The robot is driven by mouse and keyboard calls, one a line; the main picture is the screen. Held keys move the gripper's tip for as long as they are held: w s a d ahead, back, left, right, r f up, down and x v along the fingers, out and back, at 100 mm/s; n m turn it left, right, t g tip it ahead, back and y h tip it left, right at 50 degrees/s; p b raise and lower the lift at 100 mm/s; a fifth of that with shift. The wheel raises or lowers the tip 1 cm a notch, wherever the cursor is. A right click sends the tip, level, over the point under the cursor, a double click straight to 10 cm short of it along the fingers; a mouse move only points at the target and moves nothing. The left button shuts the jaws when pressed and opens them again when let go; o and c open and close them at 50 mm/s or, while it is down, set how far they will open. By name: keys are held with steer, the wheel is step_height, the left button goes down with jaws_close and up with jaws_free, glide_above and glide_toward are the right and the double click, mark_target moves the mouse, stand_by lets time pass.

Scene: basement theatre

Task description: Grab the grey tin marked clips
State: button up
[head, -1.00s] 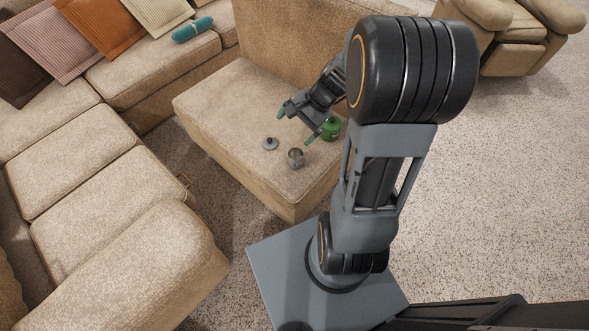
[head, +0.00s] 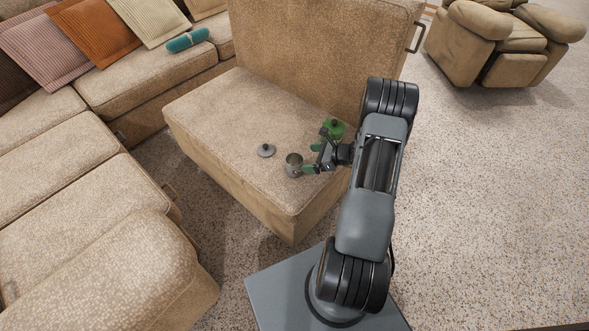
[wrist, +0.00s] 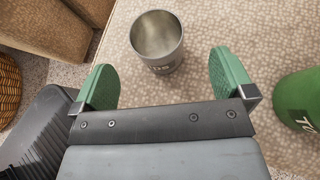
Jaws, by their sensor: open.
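The grey tin (head: 294,164) stands upright and open-topped on the beige seat, near its front edge. Nothing is between the pads. A grey lid with a dark knob (head: 266,150) lies on the seat left of the tin.
A green lidded tin (head: 334,129) stands on the seat right of the grey one, close to my gripper; it also shows in the wrist view (wrist: 300,105). The seat's backrest (head: 320,50) rises behind. A teal cylinder (head: 187,41) lies on the sofa. The seat's left part is clear.

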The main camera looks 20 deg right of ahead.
mark_target(287, 161)
steer(key=shift+s+b+x, duration=0.2)
steer(key=shift+b+x, duration=1)
steer(key=shift+x, duration=2.6)
steer(key=shift+a, duration=0.1)
steer(key=shift+c, duration=0.3)
steer(key=c, duration=0.9)
steer(key=shift+c, duration=0.2)
